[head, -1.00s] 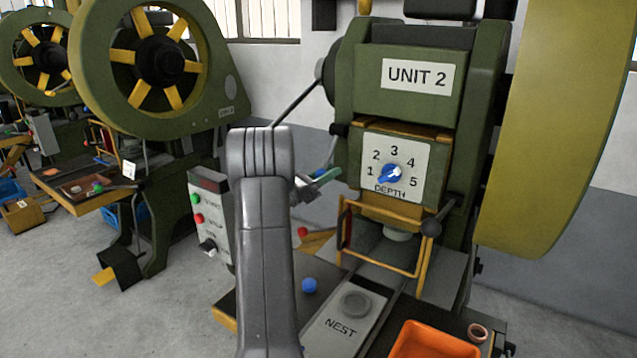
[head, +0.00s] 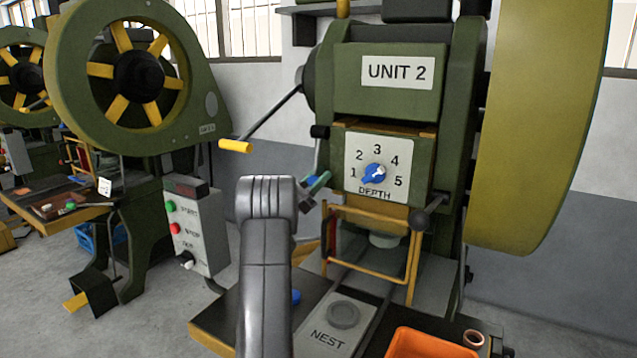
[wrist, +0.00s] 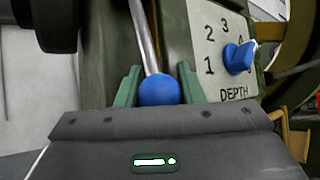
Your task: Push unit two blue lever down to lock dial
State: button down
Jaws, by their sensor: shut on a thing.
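The blue lever's ball (wrist: 158,91) sits between the green fingers of my gripper (wrist: 157,88) in the wrist view. Its metal rod runs up from the ball. In the head view my gripper (head: 317,184) is left of the dial, with a bit of the blue ball (head: 311,181) showing; the rod is hard to make out there. The blue dial knob (head: 375,174) is on a white DEPTH plate (head: 354,149) numbered 1 to 5. Its white tip points up and right, towards the 4 side; it also shows in the wrist view (wrist: 239,57).
A yellow-handled lever (head: 235,146) sticks out left of the UNIT 2 press (head: 397,105). A yellow guard frame (head: 372,263) stands below the dial. An orange bin (head: 430,346) and the NEST plate (head: 328,338) are at the front. A control box (head: 196,228) stands at left.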

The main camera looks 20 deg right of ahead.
dwell(0.3)
jog(key=c, duration=1)
grip_release()
jog(key=shift+a, duration=0.1)
jog(key=shift+r, duration=0.1)
